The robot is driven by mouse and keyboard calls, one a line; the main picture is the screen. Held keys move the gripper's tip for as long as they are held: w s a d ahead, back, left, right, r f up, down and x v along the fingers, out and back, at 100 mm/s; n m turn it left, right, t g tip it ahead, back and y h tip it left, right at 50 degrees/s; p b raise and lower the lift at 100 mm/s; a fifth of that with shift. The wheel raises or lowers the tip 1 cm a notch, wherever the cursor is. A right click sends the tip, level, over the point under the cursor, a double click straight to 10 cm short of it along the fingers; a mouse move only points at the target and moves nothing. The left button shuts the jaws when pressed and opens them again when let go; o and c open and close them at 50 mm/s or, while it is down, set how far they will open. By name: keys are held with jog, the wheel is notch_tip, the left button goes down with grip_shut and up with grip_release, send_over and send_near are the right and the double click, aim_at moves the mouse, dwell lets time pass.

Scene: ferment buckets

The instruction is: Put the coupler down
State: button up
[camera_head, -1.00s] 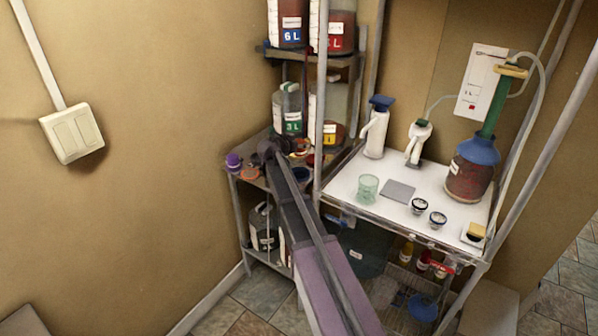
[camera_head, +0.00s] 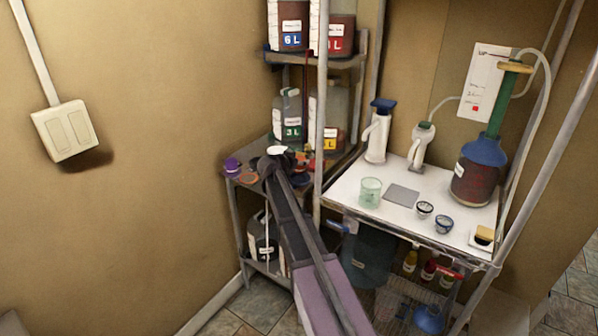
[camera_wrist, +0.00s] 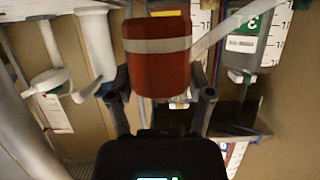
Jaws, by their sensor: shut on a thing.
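My gripper (camera_wrist: 159,92) is shut on a red, rounded block with a pale band, which I take to be the coupler (camera_wrist: 155,62). In the wrist view it sits between the two dark fingers and fills the middle of the view. In the head view my gripper (camera_head: 272,160) is over the dark shelf top in the corner. My wrist and arm hide most of what it holds there. A small white patch shows at the gripper; I cannot tell what it is.
The dark shelf (camera_head: 236,181) carries a purple-capped item (camera_head: 232,165), an orange ring (camera_head: 249,177) and a 3 L jug (camera_head: 290,115). A metal post (camera_head: 321,120) stands close right.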

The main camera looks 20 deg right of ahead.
aim_at(300, 168)
jog(key=shift+f+b, duration=1.9)
jog(key=shift+f, duration=0.15)
jog(key=o, duration=1.2)
jog(key=shift+o, duration=0.2)
jog(key=shift+r, duration=0.3)
jog(key=p+v, duration=0.4)
jog(key=v, duration=0.8)
jog(key=shift+s+f, duration=0.15)
